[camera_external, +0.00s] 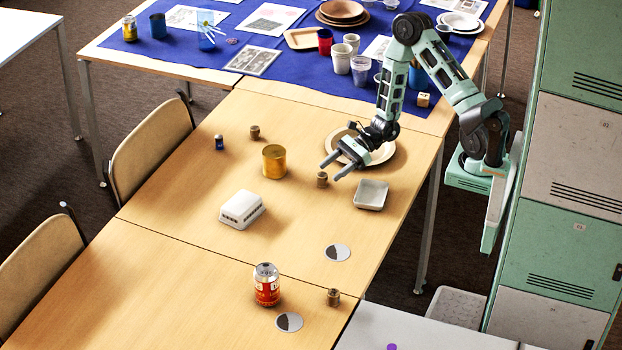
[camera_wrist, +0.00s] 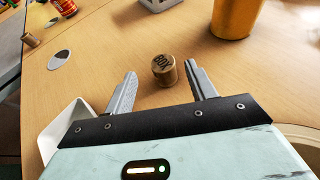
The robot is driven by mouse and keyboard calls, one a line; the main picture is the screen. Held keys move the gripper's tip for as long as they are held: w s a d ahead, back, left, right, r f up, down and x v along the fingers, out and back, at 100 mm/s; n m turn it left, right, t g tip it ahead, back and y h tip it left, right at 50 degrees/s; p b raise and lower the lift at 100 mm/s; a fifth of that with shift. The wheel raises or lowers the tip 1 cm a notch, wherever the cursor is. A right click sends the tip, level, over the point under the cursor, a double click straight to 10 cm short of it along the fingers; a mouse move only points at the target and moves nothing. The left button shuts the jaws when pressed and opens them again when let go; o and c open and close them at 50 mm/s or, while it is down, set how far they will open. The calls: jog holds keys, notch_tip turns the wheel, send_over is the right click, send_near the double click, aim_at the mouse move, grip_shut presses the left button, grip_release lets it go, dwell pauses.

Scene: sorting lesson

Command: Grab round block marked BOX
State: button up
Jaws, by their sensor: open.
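The round block marked BOX (camera_wrist: 164,70) is a small brown wooden cylinder standing on the wooden table. Its dark BOX lettering shows on the top in the wrist view. It also shows in the external view (camera_external: 322,180), close to the fingertips. My gripper (camera_wrist: 160,70) is open and empty, with its two grey fingers apart. In the wrist view the block lies ahead between the fingers, nearer the right finger. In the external view my gripper (camera_external: 331,170) points down and left toward the block. I cannot tell whether a finger touches it.
A white square dish (camera_external: 370,195) is right of the block, a round plate (camera_external: 384,154) lies behind under my gripper, and a gold cup (camera_external: 274,162) stands left. A white box (camera_external: 241,209) and similar small cylinders (camera_external: 333,297) are elsewhere.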

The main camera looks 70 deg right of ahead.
aim_at(318, 180)
jog(key=shift+x, duration=3.15)
jog(key=shift+w+d+f, duration=0.1)
jog(key=shift+w+d, duration=0.1)
jog(key=c, duration=1.1)
